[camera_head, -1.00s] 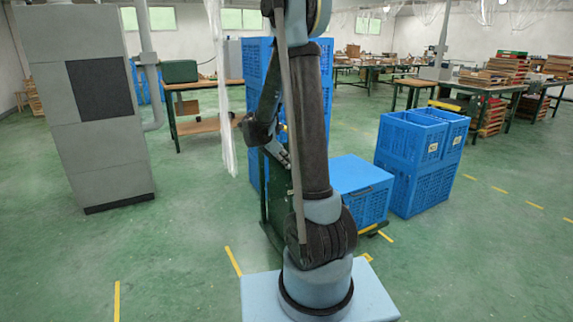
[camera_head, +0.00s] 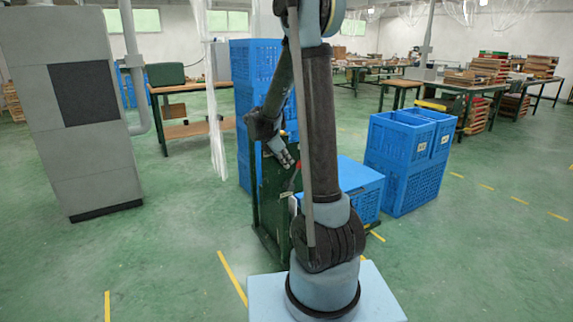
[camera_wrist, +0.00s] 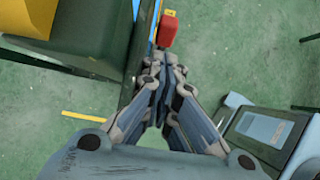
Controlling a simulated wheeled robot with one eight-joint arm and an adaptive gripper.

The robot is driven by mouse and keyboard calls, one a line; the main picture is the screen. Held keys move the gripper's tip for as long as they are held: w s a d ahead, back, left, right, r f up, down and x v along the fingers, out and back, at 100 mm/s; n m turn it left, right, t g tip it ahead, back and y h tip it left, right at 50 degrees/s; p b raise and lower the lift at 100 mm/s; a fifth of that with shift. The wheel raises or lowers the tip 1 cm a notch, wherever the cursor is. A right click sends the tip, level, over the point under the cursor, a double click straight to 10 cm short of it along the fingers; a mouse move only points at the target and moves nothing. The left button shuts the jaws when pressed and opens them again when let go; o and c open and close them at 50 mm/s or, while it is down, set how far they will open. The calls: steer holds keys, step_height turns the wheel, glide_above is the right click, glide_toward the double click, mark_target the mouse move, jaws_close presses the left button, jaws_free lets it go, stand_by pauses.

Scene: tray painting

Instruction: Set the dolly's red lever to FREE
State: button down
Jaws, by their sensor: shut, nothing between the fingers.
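The dolly (camera_head: 271,196) is a dark green upright frame in front of me, partly hidden behind my arm in the head view. Its lever has a red handle (camera_wrist: 167,29), seen just ahead of my fingertips at the top of the wrist view. A small red bit of the lever (camera_head: 298,168) shows beside my fingers in the head view. My gripper (camera_wrist: 166,72) is shut and empty, with a small gap in the picture between its tips and the red handle. Its tips (camera_head: 292,162) are near the dolly's top edge. I cannot read any lever marking.
A blue crate (camera_head: 362,188) sits right behind the dolly, and stacked blue crates (camera_head: 258,62) stand behind it to the left. More blue crates (camera_head: 400,165) stand at the right. A grey cabinet (camera_head: 75,110) is at the left. Green floor is open between cabinet and dolly.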

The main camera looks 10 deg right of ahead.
steer(key=shift+a, duration=0.1)
steer(key=d+r+v, duration=0.1)
steer(key=d+v, duration=0.1)
steer(key=v, duration=1.1)
steer(key=s+d+f+m+y, duration=0.1)
steer(key=s+d+m+y, duration=0.15)
steer(key=s+m, duration=0.45)
steer(key=s+d+f+m+y, duration=0.1)
steer(key=s+d+m, duration=0.2)
steer(key=s, duration=0.8)
steer(key=s+f+m+y, duration=0.1)
steer(key=s+f+m, duration=0.4)
steer(key=s, duration=0.3)
steer(key=s+f+m+y, duration=0.2)
steer(key=s+f+m, duration=0.3)
steer(key=s+m, duration=0.2)
steer(key=shift+s+a, duration=0.3)
steer(key=shift+s, duration=0.5)
